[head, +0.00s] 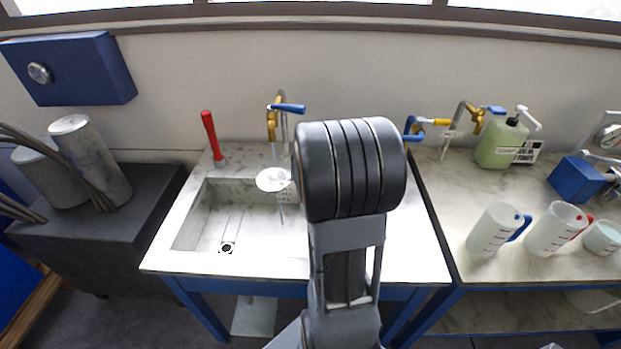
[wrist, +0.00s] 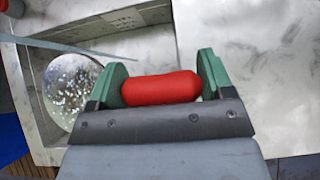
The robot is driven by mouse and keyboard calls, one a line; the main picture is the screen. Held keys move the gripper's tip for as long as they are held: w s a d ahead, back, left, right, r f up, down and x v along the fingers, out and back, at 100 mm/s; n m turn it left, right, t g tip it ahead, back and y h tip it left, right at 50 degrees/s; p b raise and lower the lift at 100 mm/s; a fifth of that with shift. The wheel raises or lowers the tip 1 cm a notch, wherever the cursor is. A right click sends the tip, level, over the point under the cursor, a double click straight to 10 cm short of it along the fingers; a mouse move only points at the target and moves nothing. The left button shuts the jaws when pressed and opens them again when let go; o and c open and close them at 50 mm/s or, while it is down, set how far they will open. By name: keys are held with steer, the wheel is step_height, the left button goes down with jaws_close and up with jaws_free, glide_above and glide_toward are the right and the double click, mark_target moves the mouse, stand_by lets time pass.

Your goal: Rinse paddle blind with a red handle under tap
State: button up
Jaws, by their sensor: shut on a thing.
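My gripper (wrist: 160,84) is shut on the red handle (wrist: 165,88) of the paddle blind, with a green finger at each end of the grip. The blind's round disc (wrist: 72,90) lies to the left in the wrist view and is covered in bright droplets. In the head view the disc (head: 273,179) is over the sink basin (head: 210,222), below the brass tap (head: 272,122) with a blue lever (head: 288,108). A thin pale stream runs from the tap to the disc. My arm hides the gripper and red handle in the head view.
A red-handled tool (head: 211,137) stands at the sink's back left. On the right counter are a soap bottle (head: 500,143), a blue box (head: 575,179) and several measuring jugs (head: 494,228). More taps (head: 470,117) are on the wall. Grey cylinders (head: 92,160) stand left.

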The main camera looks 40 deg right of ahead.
steer(key=shift+w+d+f+p, duration=0.15)
steer(key=shift+w+d+f, duration=0.1)
steer(key=shift+w+d, duration=0.75)
steer(key=shift+w+d+f+p, duration=0.15)
steer(key=shift+w+d+f, duration=0.1)
steer(key=shift+w+d, duration=0.75)
steer(key=shift+w+a, duration=0.15)
steer(key=shift+s+d, duration=0.4)
steer(key=shift+d, duration=0.05)
steer(key=s+a+b, duration=0.2)
steer(key=s+a, duration=0.3)
steer(key=s, duration=0.1)
steer(key=shift+a, duration=0.1)
stand_by(1.2)
